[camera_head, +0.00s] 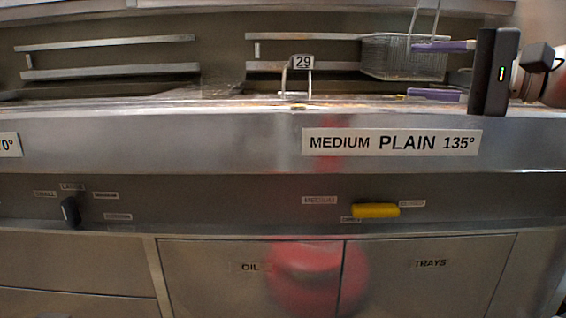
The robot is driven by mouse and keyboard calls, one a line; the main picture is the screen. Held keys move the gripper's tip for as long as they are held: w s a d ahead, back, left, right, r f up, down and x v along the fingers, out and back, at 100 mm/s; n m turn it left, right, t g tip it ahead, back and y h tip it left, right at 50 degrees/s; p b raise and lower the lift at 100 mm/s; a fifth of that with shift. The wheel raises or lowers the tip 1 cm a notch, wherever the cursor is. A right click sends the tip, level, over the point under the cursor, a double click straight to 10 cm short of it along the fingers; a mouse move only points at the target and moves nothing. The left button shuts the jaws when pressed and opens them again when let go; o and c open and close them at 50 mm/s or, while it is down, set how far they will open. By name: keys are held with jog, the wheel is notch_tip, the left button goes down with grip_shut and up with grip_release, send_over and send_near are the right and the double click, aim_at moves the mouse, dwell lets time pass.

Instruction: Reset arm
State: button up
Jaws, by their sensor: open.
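My gripper (411,70) is at the upper right, at the end of my arm that comes in from the right edge. Its two purple fingers point left, one above the other, with a wide gap. It is open and nothing is held between the fingers. A wire fry basket (385,58) hangs in the range behind the fingers. The upper finger overlaps the basket in the picture; I cannot tell whether they touch.
The steel range front has a "MEDIUM PLAIN 135°" label (391,143), a yellow knob (376,210) and a dark knob (70,210). A metal handle tagged 29 (303,62) stands at the range edge. Cupboards marked OIL (205,285) and TRAYS (430,290) are below.

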jog(key=s+a+f+g+h+p, duration=0.35)
jog(key=a+f+h+p, duration=0.35)
jog(key=f, duration=0.7)
jog(key=s+f+n+h+p, duration=0.3)
jog(key=s+f+n+h, duration=0.3)
jog(key=s+f, duration=0.6)
notch_tip(320, 180, down, 5)
jog(key=shift+s+d+r+n+g+h, duration=0.2)
jog(key=shift+s+n+g+h, duration=0.2)
jog(key=shift+h, duration=0.5)
